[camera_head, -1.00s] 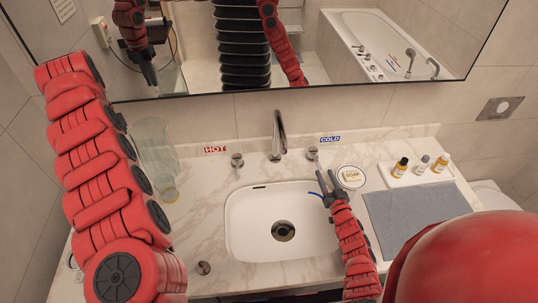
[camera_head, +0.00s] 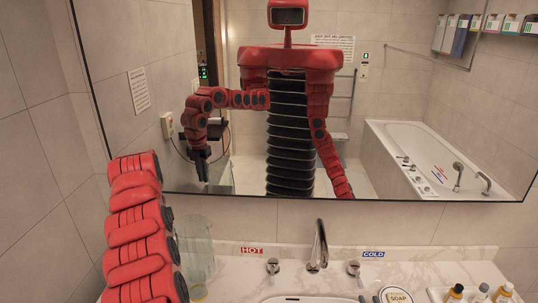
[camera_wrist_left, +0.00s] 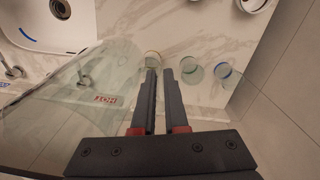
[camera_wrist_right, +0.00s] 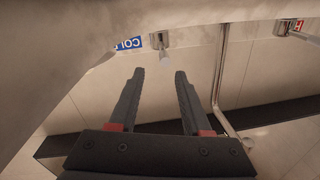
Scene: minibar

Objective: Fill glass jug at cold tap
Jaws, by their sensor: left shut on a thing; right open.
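The clear, greenish glass jug (camera_head: 200,245) shows beside my left arm at the counter's left end. In the left wrist view the see-through jug (camera_wrist_left: 55,115) fills the lower left. My left gripper (camera_wrist_left: 158,72) is shut on it; the exact grip is hard to see through the glass. The cold tap knob (camera_head: 353,268) stands right of the spout (camera_head: 318,245), by the blue COLD label (camera_head: 373,255). My right gripper (camera_wrist_right: 158,73) is open and empty; the cold knob (camera_wrist_right: 160,40) appears just beyond its fingertips. Only its tip (camera_head: 362,298) shows in the head view.
The hot knob (camera_head: 273,267) stands left of the spout. The sink (camera_head: 293,299) is mostly cut off. A soap dish (camera_head: 396,295) and small bottles (camera_head: 480,294) stand at right. Small glasses (camera_wrist_left: 222,70) stand by the left gripper. A mirror (camera_head: 400,150) covers the wall.

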